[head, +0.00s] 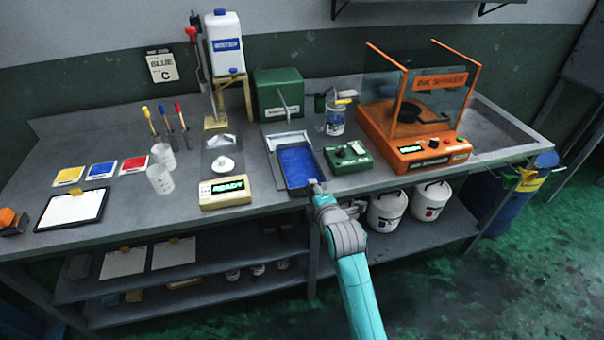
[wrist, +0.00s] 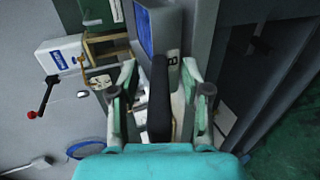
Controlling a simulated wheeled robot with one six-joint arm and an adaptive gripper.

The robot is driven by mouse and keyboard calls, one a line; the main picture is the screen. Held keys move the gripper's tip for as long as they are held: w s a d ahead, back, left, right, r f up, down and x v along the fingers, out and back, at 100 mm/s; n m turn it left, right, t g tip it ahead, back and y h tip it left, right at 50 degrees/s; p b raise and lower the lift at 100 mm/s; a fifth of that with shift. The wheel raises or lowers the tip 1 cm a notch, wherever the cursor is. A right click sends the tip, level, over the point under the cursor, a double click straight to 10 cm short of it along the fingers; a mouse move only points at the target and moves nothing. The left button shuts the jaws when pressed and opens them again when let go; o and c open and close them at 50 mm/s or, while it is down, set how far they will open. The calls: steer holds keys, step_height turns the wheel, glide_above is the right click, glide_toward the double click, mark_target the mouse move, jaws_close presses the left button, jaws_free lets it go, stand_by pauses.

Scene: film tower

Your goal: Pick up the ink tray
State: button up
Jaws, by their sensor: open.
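The ink tray (head: 297,167) is a shallow grey tray with a blue inside, lying on the workbench near its front edge, left of the green control box. It also shows in the wrist view at the upper middle, as a blue strip (wrist: 144,32) with a grey rim. My gripper (head: 317,185) is at the tray's front right corner, by the bench edge. In the wrist view my gripper (wrist: 159,68) is open, with one finger on each side of an upright dark bar (wrist: 158,100). The bar looks like a handle at the tray's near end; contact with the fingers cannot be told.
A scale reading READY (head: 226,192) stands left of the tray. The green control box (head: 348,157) is close on the right, with the orange ink shaker (head: 408,145) beyond. White buckets (head: 387,210) stand on the shelf below. The floor in front is clear.

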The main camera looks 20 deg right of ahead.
jaws_close()
stand_by(0.3)
